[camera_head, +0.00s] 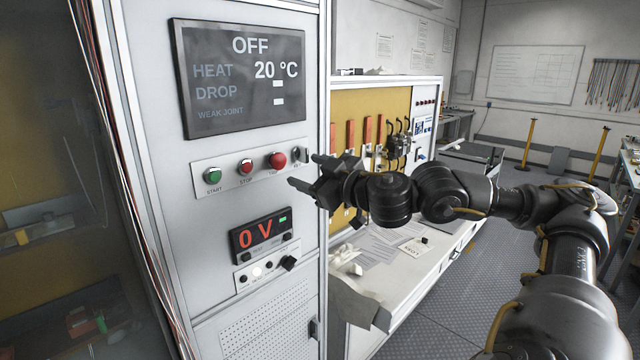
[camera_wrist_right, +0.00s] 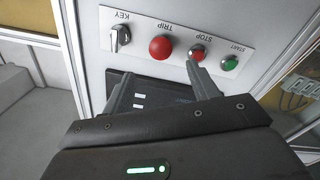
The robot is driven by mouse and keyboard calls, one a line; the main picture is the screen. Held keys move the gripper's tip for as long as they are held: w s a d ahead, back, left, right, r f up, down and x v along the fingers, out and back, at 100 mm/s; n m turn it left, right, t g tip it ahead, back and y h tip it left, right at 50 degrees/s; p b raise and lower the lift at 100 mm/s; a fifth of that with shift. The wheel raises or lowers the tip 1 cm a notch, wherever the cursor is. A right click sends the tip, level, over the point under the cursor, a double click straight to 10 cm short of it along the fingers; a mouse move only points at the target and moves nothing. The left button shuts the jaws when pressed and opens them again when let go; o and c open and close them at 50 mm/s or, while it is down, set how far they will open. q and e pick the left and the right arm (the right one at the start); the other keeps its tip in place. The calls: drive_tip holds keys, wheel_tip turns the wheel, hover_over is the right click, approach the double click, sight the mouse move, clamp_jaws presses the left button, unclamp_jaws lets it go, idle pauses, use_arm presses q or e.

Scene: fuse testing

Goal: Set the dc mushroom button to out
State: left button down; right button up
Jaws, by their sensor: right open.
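The red mushroom button (camera_head: 277,161) is the largest button on the white strip (camera_head: 225,178) of the cabinet front. In the right wrist view, where lettering appears upside down, the mushroom button (camera_wrist_right: 161,48) is labelled TRIP. I cannot tell whether it is pressed in or out. My right gripper (camera_head: 303,170) is open and empty, just right of the button in the head view. In the wrist view its fingers (camera_wrist_right: 158,76) are spread and point toward the strip, apart from the mushroom button. My left gripper is not in view.
Beside the button are a smaller red STOP button (camera_head: 245,167), a green START button (camera_head: 212,175) and a KEY switch (camera_wrist_right: 120,38). A display (camera_head: 240,78) above reads OFF and 20 °C. A lower meter (camera_head: 263,234) reads 0 V. A workbench (camera_head: 440,262) stands right.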

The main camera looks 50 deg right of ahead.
drive_tip(key=shift+s+a+b, duration=0.1)
drive_tip(key=shift+s+b, duration=0.45)
drive_tip(key=shift+s, duration=1.1)
drive_tip(key=shift+w, duration=0.1)
